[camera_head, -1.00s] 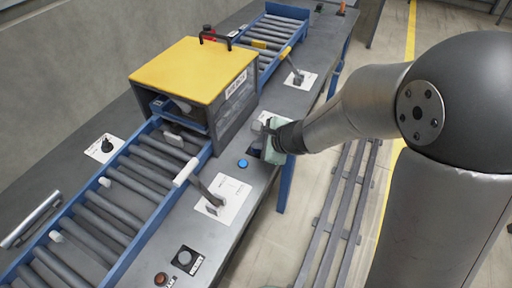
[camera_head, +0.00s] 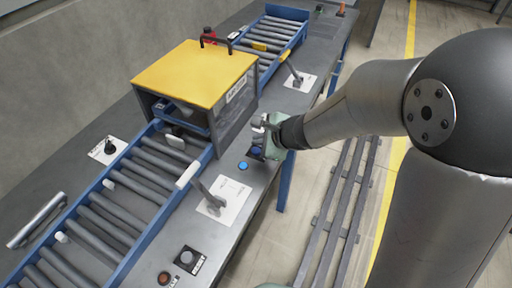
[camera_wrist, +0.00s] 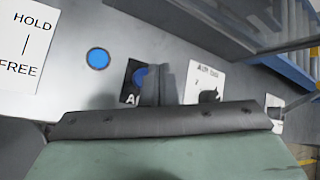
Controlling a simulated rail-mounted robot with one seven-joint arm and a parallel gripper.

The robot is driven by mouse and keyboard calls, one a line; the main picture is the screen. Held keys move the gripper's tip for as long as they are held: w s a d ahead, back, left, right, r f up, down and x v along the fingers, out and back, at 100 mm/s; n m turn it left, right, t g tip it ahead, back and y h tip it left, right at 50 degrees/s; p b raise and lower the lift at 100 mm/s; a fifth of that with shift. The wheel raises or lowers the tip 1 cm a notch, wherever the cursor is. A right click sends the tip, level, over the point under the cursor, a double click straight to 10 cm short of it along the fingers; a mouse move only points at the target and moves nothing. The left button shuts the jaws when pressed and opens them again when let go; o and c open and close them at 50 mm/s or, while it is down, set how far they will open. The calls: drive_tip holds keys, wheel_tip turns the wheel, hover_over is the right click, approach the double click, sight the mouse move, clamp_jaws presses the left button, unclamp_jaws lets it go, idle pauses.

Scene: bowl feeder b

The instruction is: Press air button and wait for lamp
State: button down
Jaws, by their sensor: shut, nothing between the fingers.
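The air button is a blue cap on a black plate, its label partly cut off as "AI", in the wrist view (camera_wrist: 139,76). In the head view it shows as a small blue patch (camera_head: 256,152) beside my gripper. My gripper (camera_wrist: 160,82) is shut and empty. Its dark fingers stand in front of the right part of the button and hide it. I cannot tell whether they touch it or the cap is pressed in. A round bright blue lamp (camera_wrist: 97,58) sits left of the button, clear of the gripper. It also shows in the head view (camera_head: 243,166).
A white HOLD/FREE card (camera_wrist: 27,45) with a lever (camera_head: 212,195) lies left of the lamp. A white "AIR" card (camera_wrist: 205,82) with a dark fitting is right of the fingers. The yellow-topped box (camera_head: 195,72) stands over the roller conveyor (camera_head: 122,205) behind.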

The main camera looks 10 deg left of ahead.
sight(259, 152)
drive_tip(key=shift+r+p, duration=1.25)
drive_tip(key=shift+r, duration=0.75)
drive_tip(key=s+d+r+n+g+h, duration=0.1)
drive_tip(key=s+d+n+g+h, duration=0.1)
drive_tip(key=s+d+n+h, duration=0.2)
drive_tip(key=s+d+r+n+g+h, duration=0.2)
drive_tip(key=s+d+n, duration=0.9)
drive_tip(key=d, duration=1.1)
drive_tip(key=s+h, duration=0.1)
drive_tip(key=s, duration=0.3)
drive_tip(key=shift+s+d+r+h, duration=0.15)
drive_tip(key=shift+s+d+h, duration=0.1)
drive_tip(key=shift+s+h, duration=0.15)
idle(1.5)
